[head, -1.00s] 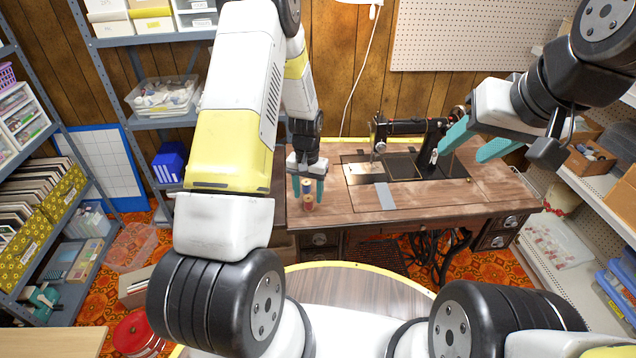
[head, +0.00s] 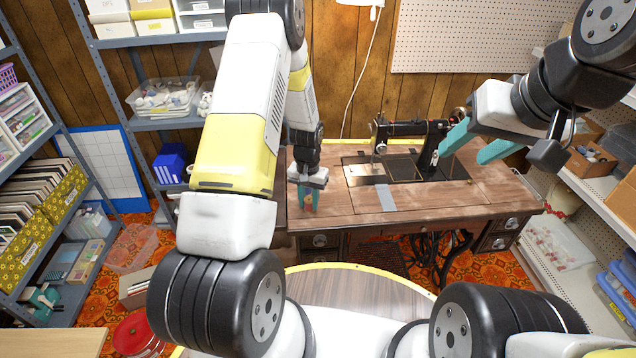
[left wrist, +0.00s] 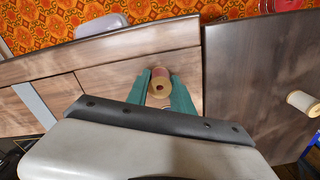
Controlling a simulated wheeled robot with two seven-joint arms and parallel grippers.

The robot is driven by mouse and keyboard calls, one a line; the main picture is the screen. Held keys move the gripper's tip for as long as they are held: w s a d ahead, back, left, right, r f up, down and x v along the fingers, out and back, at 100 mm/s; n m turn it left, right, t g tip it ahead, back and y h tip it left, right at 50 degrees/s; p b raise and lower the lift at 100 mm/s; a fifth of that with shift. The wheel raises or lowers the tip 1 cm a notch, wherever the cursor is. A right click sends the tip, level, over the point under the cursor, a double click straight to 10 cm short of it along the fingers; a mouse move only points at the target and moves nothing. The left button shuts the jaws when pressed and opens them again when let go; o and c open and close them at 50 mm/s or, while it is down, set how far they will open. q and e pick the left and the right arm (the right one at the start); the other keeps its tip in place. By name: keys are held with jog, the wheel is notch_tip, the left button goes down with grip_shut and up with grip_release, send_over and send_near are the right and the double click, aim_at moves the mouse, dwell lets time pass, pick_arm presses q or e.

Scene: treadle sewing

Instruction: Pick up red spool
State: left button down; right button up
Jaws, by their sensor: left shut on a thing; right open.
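The red spool (left wrist: 159,82) shows in the left wrist view between the two green fingertips of my left gripper (left wrist: 161,96), with its pale top end facing the camera. In the head view my left gripper (head: 308,203) is down at the left front part of the sewing table, its fingers shut on the spool, which they mostly hide. I cannot tell whether the spool is clear of the table top. My right gripper (head: 470,145) is open and empty, with its teal fingers apart in the air above the right part of the table.
The black sewing machine (head: 420,132) stands on the wooden table (head: 440,205), right of my left gripper. A grey plate (head: 386,198) lies on the table. Another spool (left wrist: 302,103) shows at the right of the left wrist view. Shelves (head: 150,125) stand at left.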

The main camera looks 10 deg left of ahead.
pick_arm(q)
jog(key=shift+r, duration=0.1)
jog(key=shift+r, duration=0.6)
notch_tip(320, 180, up, 2)
jog(key=shift+r, duration=0.1)
jog(key=s+d+r, duration=0.1)
jog(key=s+d, duration=0.2)
jog(key=s, duration=1.2)
jog(key=shift+s+r, duration=0.25)
jog(key=shift+s, duration=0.1)
